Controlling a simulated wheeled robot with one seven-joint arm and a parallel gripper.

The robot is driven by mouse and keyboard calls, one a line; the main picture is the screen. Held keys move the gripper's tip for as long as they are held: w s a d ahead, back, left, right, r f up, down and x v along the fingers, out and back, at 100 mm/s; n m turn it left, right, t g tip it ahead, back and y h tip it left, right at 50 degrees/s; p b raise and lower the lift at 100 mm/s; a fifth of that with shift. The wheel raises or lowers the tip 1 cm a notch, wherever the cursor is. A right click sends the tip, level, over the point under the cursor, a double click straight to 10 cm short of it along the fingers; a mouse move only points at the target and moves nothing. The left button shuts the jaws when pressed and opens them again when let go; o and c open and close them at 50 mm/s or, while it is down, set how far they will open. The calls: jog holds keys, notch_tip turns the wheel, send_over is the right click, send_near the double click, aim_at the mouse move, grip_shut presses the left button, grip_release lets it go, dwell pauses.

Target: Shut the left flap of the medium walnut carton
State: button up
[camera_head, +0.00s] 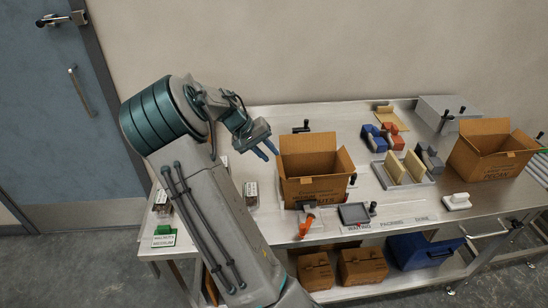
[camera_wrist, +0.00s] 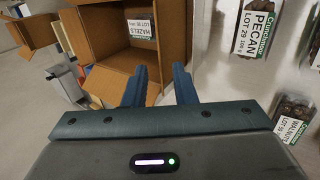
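A brown carton (camera_head: 302,190) stands open in the middle of the table. Its back and right flaps stand up, and its left side is toward my gripper. The print on its front is too small to read surely. My gripper (camera_head: 268,150) is above and left of this carton, apart from it, with blue fingers spread and nothing between them. In the wrist view the fingers (camera_wrist: 160,82) point toward an open carton (camera_wrist: 92,38), with a flap (camera_wrist: 107,84) beside the left finger. A pack labelled hazelnut (camera_wrist: 140,28) shows inside it.
A second open carton (camera_head: 478,160) stands at the right. Labelled packs, pecan (camera_wrist: 255,28) and walnut (camera_wrist: 292,118), lie beside the gripper. A dark tray (camera_head: 355,215) and orange-handled tool (camera_head: 305,228) sit in front.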

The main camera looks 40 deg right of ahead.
aim_at(280, 165)
jog(key=shift+x, duration=1.95)
grip_shut()
